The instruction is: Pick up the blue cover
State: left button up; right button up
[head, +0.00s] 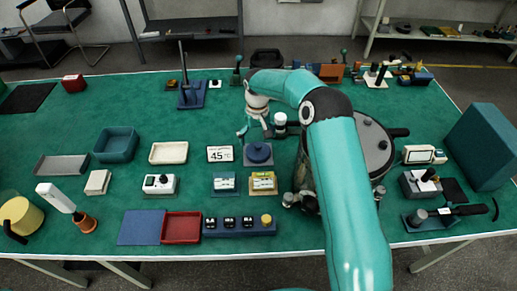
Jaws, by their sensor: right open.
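My right arm reaches in from the front right, and my right gripper (255,132) points down just behind and above the cover's knob. Its fingers are spread and nothing shows between them. I cannot tell the exact height of the fingertips above the knob. My left gripper is not in view.
A large dark pot (372,145) stands right of the cover, partly hidden by my arm. A white-topped jar (280,121) is close to the gripper. A "45" display (220,154) sits left of the cover. Small blue (224,182) and yellow (263,182) boxes lie in front.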

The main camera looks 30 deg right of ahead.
aim_at(259, 145)
jog(key=f, duration=0.1)
jog(key=f+p, duration=0.1)
jog(key=f, duration=0.3)
jog(key=shift+s, duration=0.35)
jog(key=shift+s+a, duration=0.1)
jog(key=c, duration=0.8)
jog(key=shift+c, duration=0.2)
